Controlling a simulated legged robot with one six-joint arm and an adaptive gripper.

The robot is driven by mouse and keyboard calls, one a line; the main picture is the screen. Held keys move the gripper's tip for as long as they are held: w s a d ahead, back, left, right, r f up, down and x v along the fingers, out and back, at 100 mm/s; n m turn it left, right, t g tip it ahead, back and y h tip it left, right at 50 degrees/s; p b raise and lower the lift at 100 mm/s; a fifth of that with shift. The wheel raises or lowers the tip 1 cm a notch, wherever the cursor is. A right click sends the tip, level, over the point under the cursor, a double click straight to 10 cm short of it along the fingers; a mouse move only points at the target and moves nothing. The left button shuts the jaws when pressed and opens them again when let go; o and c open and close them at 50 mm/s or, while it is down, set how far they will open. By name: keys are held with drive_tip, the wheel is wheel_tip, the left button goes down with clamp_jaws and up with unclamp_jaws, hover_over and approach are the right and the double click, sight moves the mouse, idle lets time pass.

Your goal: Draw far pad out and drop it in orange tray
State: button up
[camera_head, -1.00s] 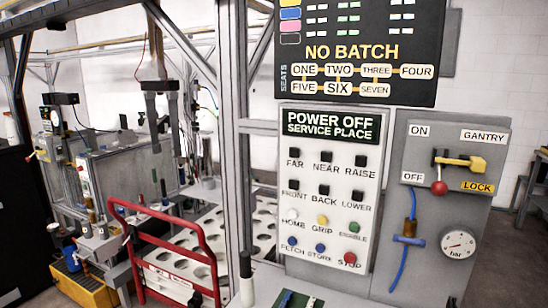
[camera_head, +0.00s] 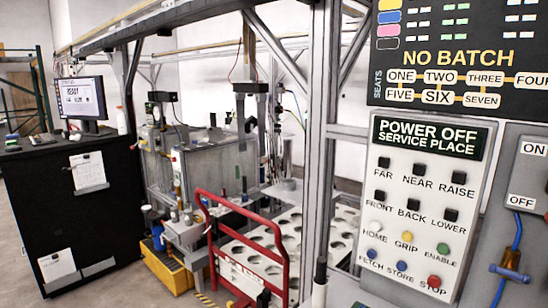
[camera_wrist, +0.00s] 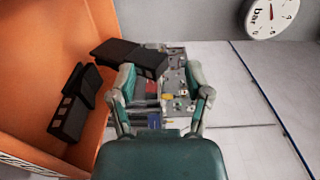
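The orange tray (camera_wrist: 45,80) fills the left of the wrist view. A dark pad (camera_wrist: 72,115) lies inside it against the tray floor. A second dark pad (camera_wrist: 118,53) shows at the fingertips of my gripper (camera_wrist: 155,72), across the tray's right edge. My gripper's two green-grey fingers appear closed on this pad's right part, with its left part sticking out toward the tray. The fingers partly hide the contact. My gripper and the orange tray are not visible in the head view.
A board with small coloured parts (camera_wrist: 176,95) lies beyond the fingers. A gauge (camera_wrist: 268,14) is at the upper right. In the head view, a red frame (camera_head: 240,225) stands before a white perforated plate; a control panel (camera_head: 425,200) is at right, a black cabinet (camera_head: 75,190) at left.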

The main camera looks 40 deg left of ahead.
idle(0.3)
drive_tip(key=s, duration=0.7)
drive_tip(key=shift+s, duration=0.25)
drive_tip(key=s+r+n+g, duration=0.4)
drive_tip(key=r+n+g, duration=0.2)
drive_tip(key=r+n, duration=0.3)
drive_tip(key=s+r+n+g, duration=0.3)
drive_tip(key=s+r+n, duration=0.1)
drive_tip(key=s, duration=0.7)
drive_tip(key=s+r+n+g, duration=0.3)
drive_tip(key=s+n, duration=0.2)
drive_tip(key=s, duration=0.6)
drive_tip(key=shift+s+r, duration=0.15)
drive_tip(key=shift+r, duration=0.2)
